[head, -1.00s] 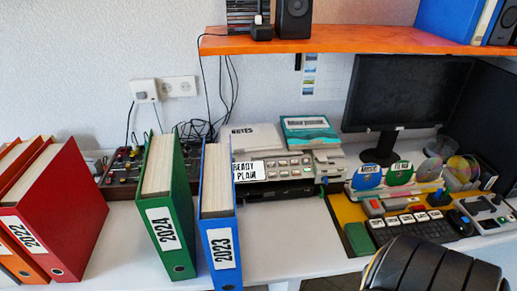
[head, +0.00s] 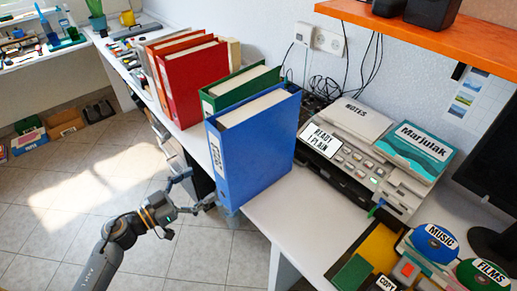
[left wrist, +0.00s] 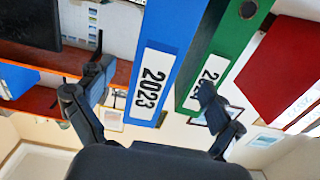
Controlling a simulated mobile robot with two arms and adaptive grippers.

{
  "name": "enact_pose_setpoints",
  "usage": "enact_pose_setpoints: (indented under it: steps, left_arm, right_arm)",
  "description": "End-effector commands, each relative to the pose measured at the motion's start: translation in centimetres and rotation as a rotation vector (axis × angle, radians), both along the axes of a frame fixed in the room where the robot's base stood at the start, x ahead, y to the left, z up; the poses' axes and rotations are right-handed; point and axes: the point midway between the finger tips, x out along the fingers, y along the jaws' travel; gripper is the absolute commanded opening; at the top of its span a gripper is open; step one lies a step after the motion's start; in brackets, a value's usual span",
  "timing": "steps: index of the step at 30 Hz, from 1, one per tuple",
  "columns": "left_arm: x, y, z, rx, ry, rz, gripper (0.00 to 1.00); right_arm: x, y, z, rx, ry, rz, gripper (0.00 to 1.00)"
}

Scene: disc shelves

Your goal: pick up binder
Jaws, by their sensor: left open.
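A blue binder (head: 254,145) labelled 2023 stands upright at the front edge of the white desk. A green binder (head: 240,88) stands just behind it, close alongside. In the left wrist view the blue binder (left wrist: 163,60) shows its 2023 label between my finger tips, and the green binder (left wrist: 232,45) with a partly covered 2024 label is beside it, behind one finger. My left gripper (head: 197,190) is open in front of the blue binder's spine, low down; contact cannot be told. It also shows in the left wrist view (left wrist: 155,98). My right gripper is not in view.
A red binder (head: 194,82) and an orange one stand farther left on the desk (head: 290,215). A machine (head: 355,150) with buttons is right of the blue binder. An orange shelf (head: 420,37) hangs above. Open tiled floor (head: 80,205) lies at left.

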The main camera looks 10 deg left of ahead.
Motion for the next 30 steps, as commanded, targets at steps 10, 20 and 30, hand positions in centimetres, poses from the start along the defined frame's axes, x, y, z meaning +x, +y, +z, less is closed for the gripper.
enact_pose_setpoints:
  steps: [10, 20, 30]
  left_arm:
    - [5.1, -4.0, 0.3, -0.005, -0.003, -0.003, 0.92]
    - [7.3, -6.0, 0.4, -0.005, -0.002, -0.003, 0.92]
    - [10.3, -8.5, 0.3, -0.003, -0.002, -0.002, 0.92]
  right_arm:
    - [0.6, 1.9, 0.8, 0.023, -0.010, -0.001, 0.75]
    - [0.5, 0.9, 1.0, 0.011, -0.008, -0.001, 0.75]
    - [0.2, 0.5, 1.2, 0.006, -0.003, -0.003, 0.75]
